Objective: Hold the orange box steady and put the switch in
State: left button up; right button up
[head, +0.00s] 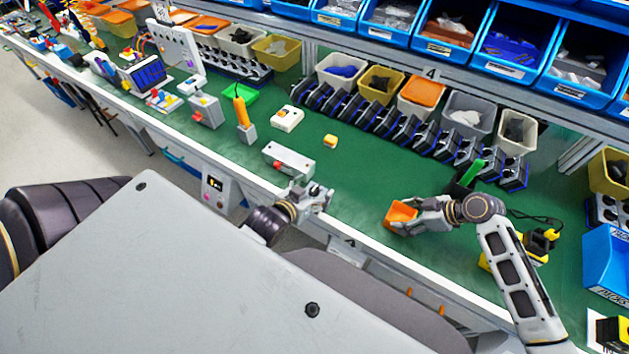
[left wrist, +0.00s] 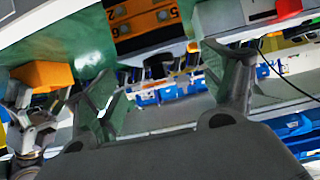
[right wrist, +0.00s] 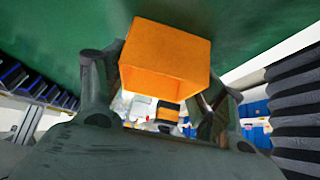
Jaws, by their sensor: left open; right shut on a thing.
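The orange box (head: 401,212) is an open, hollow block between the fingers of my right gripper (head: 410,214), which is shut on it over the front of the green bench. In the right wrist view the box (right wrist: 163,55) fills the space between the fingertips, its open side partly visible. It also shows at the left edge of the left wrist view (left wrist: 42,74). My left gripper (head: 322,197) is open and empty at the bench's front edge, left of the box. A small yellow-and-white piece (head: 330,141) lies on the bench; I cannot tell whether it is the switch.
A grey box with a red button (head: 288,160) stands just behind my left gripper, and a white one (head: 287,118) farther back. A row of dark holders (head: 395,130) and bins lines the back. A yellow-and-black tool (head: 540,243) is at right. The bench between my grippers is clear.

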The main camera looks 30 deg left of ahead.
aim_at(318, 185)
pick_arm(q)
jog(key=shift+w+f, duration=0.1)
jog(key=shift+w, duration=0.05)
dwell(0.3)
jog(key=shift+x, duration=2.55)
jog(key=shift+a, duration=0.1)
jog(key=c, duration=1.4)
jog(key=shift+o, duration=0.2)
notch_tip(318, 185, up, 10)
